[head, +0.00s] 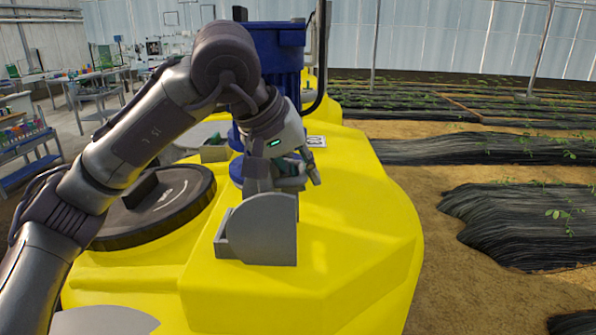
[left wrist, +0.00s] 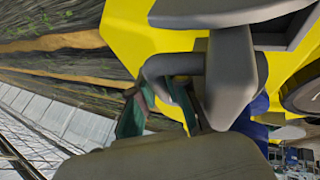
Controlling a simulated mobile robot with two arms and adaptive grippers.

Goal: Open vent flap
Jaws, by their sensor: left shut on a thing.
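The grey vent flap (head: 262,232) is on top of the yellow tank (head: 350,235), with its broad flat face towards the head camera. Its grey edge also shows at the top of the left wrist view (left wrist: 225,12). My left gripper (head: 298,182) reaches down from the upper left, just behind and above the flap's upper right edge. It is shut on a grey part of the flap; the contact is partly hidden in the head view. The green-padded fingers (left wrist: 160,108) show close up in the left wrist view. My right gripper is not in view.
A round black lid (head: 155,205) lies on the tank left of the flap, under my left arm. A blue motor-like unit (head: 270,55) stands behind the gripper. Planting beds (head: 520,215) with black film lie right of the tank. Benches (head: 95,95) stand far left.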

